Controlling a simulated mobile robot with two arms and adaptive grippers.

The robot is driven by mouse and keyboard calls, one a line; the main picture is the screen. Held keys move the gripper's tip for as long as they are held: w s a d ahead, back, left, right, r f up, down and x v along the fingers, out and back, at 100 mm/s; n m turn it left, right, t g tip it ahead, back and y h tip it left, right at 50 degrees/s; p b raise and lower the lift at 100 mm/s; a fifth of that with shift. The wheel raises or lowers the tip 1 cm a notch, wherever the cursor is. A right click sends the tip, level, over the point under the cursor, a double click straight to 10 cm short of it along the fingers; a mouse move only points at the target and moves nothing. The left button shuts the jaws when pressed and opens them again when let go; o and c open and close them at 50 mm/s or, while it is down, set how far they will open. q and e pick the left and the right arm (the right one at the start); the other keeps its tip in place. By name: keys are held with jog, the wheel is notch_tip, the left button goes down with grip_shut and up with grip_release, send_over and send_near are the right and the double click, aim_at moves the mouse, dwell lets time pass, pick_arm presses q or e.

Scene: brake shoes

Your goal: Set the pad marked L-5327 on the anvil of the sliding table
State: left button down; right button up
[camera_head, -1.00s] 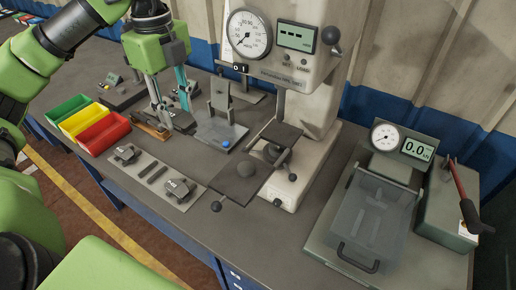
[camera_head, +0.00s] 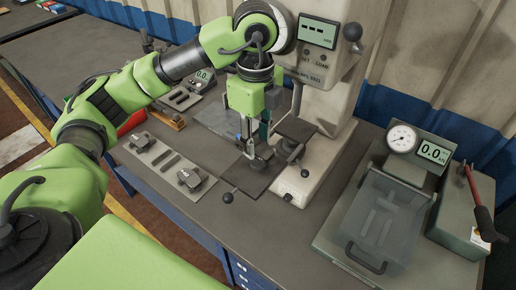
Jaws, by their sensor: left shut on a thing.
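My left gripper (camera_head: 251,149) reaches down over the sliding table (camera_head: 240,175), a dark plate with ball-ended handles in front of the press. It is shut on a small dark piece, mostly hidden by the fingers. The piece is low over the middle of the table, where the anvil is. I cannot tell whether it touches the anvil, and no L-5327 mark is readable. The anvil is largely covered by the gripper. My right gripper is not in view.
The press (camera_head: 335,100) stands right behind the gripper, with a dark side plate (camera_head: 296,129) close by. A grey plate with small fixtures (camera_head: 163,160) lies to the left. A gauge unit with a clear-covered box (camera_head: 375,225) is at right. The front bench strip is clear.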

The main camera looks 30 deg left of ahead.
aim_at(258, 146)
pick_arm(q)
jog(key=f+p, duration=0.1)
jog(key=f, duration=0.2)
jog(key=shift+d+f, duration=0.1)
jog(key=shift+d, duration=0.1)
jog(key=shift+f, duration=0.25)
jog(key=c, duration=1.5)
grip_release()
pick_arm(e)
jog(key=shift+s+a+r, duration=0.3)
jog(key=shift+s+r, duration=0.35)
jog(key=shift+s, duration=0.15)
jog(key=shift+r, duration=0.1)
pick_arm(q)
notch_tip(258, 146, up, 6)
jog(key=shift+f+b, duration=0.25)
jog(key=shift+b, duration=0.35)
notch_tip(258, 146, up, 7)
jog(key=shift+f, duration=0.15)
pick_arm(e)
jog(key=shift+w+d+f, duration=0.15)
jog(key=shift+d+f, duration=0.05)
jog(key=shift+f, duration=0.45)
